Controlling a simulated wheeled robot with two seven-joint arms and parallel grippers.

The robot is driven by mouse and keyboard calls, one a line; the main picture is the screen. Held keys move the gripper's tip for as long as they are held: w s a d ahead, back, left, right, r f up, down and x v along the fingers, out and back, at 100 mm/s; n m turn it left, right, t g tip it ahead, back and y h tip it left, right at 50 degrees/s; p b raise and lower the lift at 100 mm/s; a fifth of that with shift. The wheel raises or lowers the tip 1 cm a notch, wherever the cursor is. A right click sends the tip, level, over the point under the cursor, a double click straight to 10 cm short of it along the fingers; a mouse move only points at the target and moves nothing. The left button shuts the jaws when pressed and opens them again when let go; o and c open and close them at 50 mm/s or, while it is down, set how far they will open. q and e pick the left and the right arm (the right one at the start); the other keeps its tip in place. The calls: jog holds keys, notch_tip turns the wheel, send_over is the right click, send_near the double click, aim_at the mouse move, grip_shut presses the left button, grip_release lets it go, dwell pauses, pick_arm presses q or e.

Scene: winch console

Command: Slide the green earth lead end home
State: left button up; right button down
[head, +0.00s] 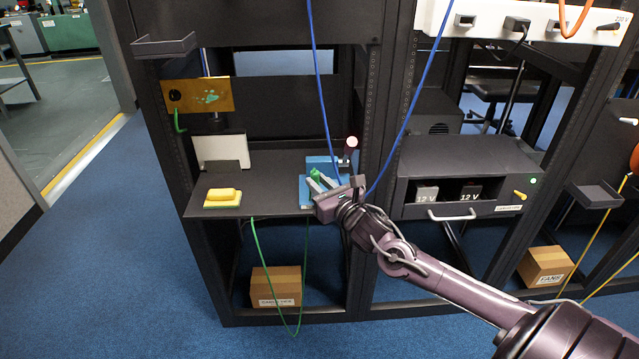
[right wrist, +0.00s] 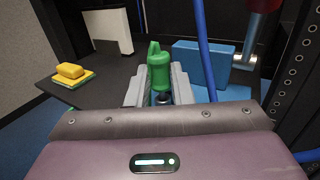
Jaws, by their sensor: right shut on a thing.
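The green earth lead end (right wrist: 159,68) stands upright between the fingers of my right gripper (right wrist: 158,92) in the right wrist view. In the head view my right gripper (head: 322,186) is shut on the green end (head: 316,174), above a blue block (head: 304,192) at the right of the dark shelf. The green lead (head: 272,290) hangs in a loop below the shelf's front edge. A brass plate (head: 210,97) with a black round fitting (head: 175,95) is at the upper left, with a short green wire below it. My left gripper is not in view.
A yellow sponge (head: 223,196) and a white panel (head: 221,149) are on the shelf (head: 268,172). A blue cable (head: 322,80) hangs close by my right gripper. A red-tipped lever (head: 351,143) stands behind it. Rack posts flank the bay. A battery drawer (head: 463,170) is to the right.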

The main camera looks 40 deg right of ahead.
jog(key=shift+f+b, duration=0.55)
jog(key=shift+f, duration=0.2)
jog(key=c, duration=1.2)
grip_release()
jog(key=shift+s+a+p, duration=0.1)
jog(key=shift+s+p, duration=0.35)
jog(key=shift+s, duration=3.45)
